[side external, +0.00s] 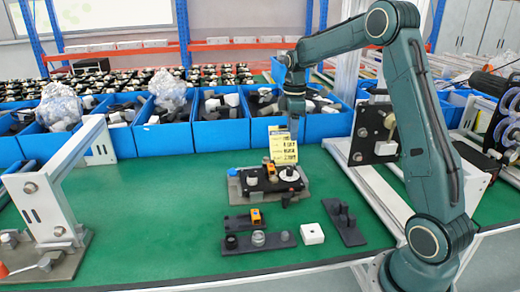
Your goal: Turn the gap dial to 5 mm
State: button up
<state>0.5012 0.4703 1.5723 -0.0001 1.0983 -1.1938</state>
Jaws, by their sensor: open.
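A coder unit (255,181) sits on a grey base plate (233,190) in the middle of the green table. It is a dark block with a white cylinder and a small orange part on top. A round white dial (289,174) with a dark centre is at its right end; its marks are too small to read, and I cannot tell its setting. A yellow card (282,147) with dark printed lines stands upright behind the unit. My gripper (294,133) points down above the unit's right part, beside the card and apart from the dial. It is open, and its fingertips are hard to make out.
In front lie a black holder with an orange piece (256,217), a dark strip with round parts (231,242), a white block (312,234) and a dark plate with pegs (344,222). Blue bins (221,134) line the back. Metal frames (45,207) stand left and right. The left-centre table is clear.

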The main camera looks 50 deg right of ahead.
aim_at(290, 169)
jog(key=shift+f, duration=0.15)
notch_tip(290, 169, down, 14)
jog(key=shift+r, duration=0.25)
dwell(0.6)
grip_shut()
